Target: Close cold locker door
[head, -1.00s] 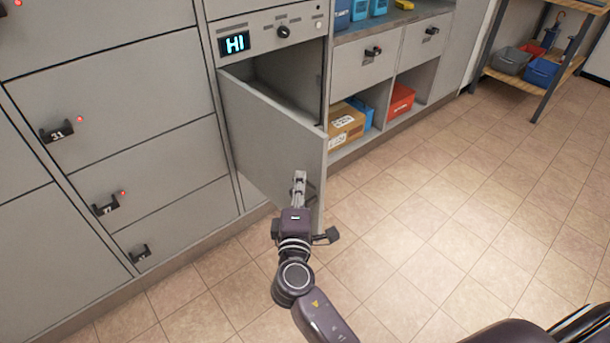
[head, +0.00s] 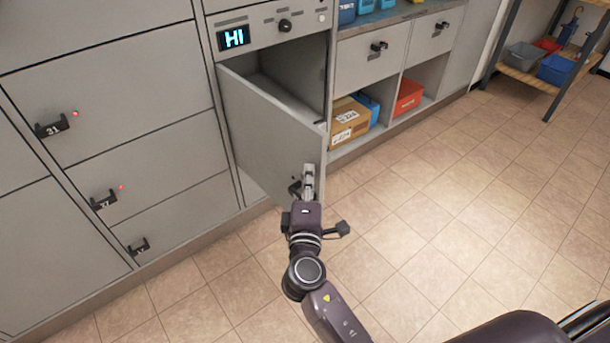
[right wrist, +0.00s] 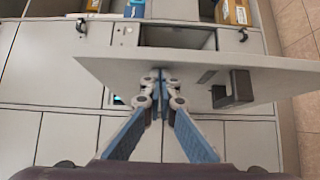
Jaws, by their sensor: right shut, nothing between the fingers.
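The cold locker door (head: 265,125) is a grey panel standing partly open below the lit "HI" display (head: 234,38). It is hinged at its left side, and the dark compartment shows behind it. My right gripper (head: 310,174) is shut and empty at the lower free-edge part of the door, on its outer face. In the right wrist view the closed fingertips (right wrist: 160,76) are at the door panel (right wrist: 200,70), touching or very close. The dark door handle (right wrist: 232,88) is right of them, not gripped. My left gripper is not in view.
Closed lockers with small black handles (head: 52,126) fill the left. Right of the compartment are drawers (head: 372,58) and open shelves with a cardboard box (head: 350,120) and a red box (head: 408,96). A shelf rack (head: 530,80) stands farther right. The tiled floor (head: 440,200) is clear.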

